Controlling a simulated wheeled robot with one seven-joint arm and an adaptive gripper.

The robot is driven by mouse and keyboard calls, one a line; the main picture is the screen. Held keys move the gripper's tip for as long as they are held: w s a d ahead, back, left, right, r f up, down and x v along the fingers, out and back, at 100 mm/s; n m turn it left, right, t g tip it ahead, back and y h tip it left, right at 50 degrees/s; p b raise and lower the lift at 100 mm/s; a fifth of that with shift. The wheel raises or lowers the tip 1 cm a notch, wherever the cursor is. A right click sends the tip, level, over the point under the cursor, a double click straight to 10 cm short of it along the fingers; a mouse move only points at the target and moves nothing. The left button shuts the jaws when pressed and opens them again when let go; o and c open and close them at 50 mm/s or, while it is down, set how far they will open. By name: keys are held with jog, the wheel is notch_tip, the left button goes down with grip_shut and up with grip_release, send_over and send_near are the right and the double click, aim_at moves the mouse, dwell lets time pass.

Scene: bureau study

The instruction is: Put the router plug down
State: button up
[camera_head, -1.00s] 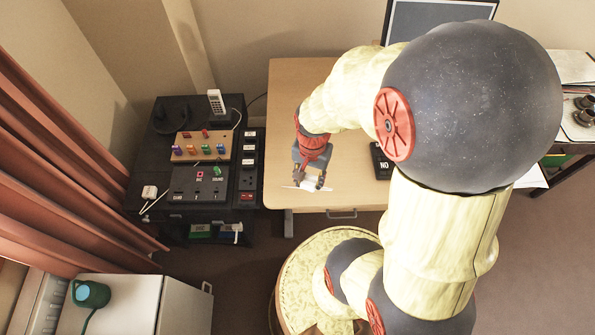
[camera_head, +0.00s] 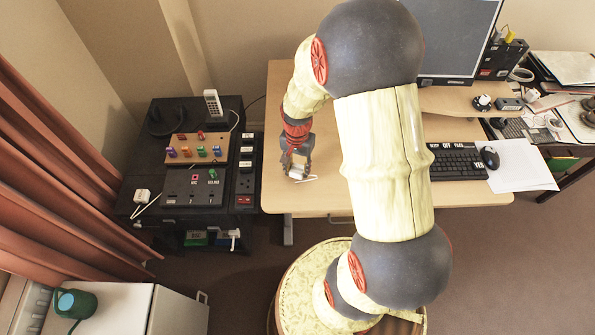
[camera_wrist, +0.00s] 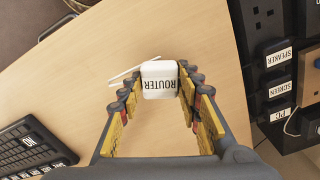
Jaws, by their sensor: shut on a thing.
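The router plug (camera_wrist: 160,82) is a white block with "ROUTER" on its face and a white cord end at its side. In the wrist view it sits between the fingertips of my gripper (camera_wrist: 160,88), which is shut on it. In the head view my gripper (camera_head: 297,170) is over the left part of the wooden desk (camera_head: 325,200), with the white plug (camera_head: 297,172) at its tips. I cannot tell whether the plug touches the desk top.
A black power strip with labelled sockets (camera_wrist: 272,70) runs beside the desk's edge. A black stand with a switch panel (camera_head: 195,187) and a board of coloured plugs (camera_head: 198,149) is at the left. A keyboard (camera_head: 458,162) and monitor (camera_head: 450,40) are at the right. Desk around the plug is clear.

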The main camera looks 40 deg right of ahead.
jog(key=shift+f, duration=0.45)
jog(key=shift+f, duration=0.15)
jog(key=o, duration=1.1)
jog(key=shift+c, duration=0.2)
notch_tip(320, 180, up, 12)
jog(key=p, duration=0.4)
notch_tip(320, 180, up, 13)
jog(key=n+t, duration=0.2)
jog(key=n, duration=0.2)
send_over(297, 169)
jog(key=s+a, duration=0.1)
jog(key=a, duration=0.5)
jog(key=s+a+r+n+t, duration=0.3)
jog(key=s+a+r+n, duration=0.4)
jog(key=s+a+r, duration=0.2)
jog(key=shift+s+r+n+t, duration=0.3)
jog(key=shift+s+r, duration=0.65)
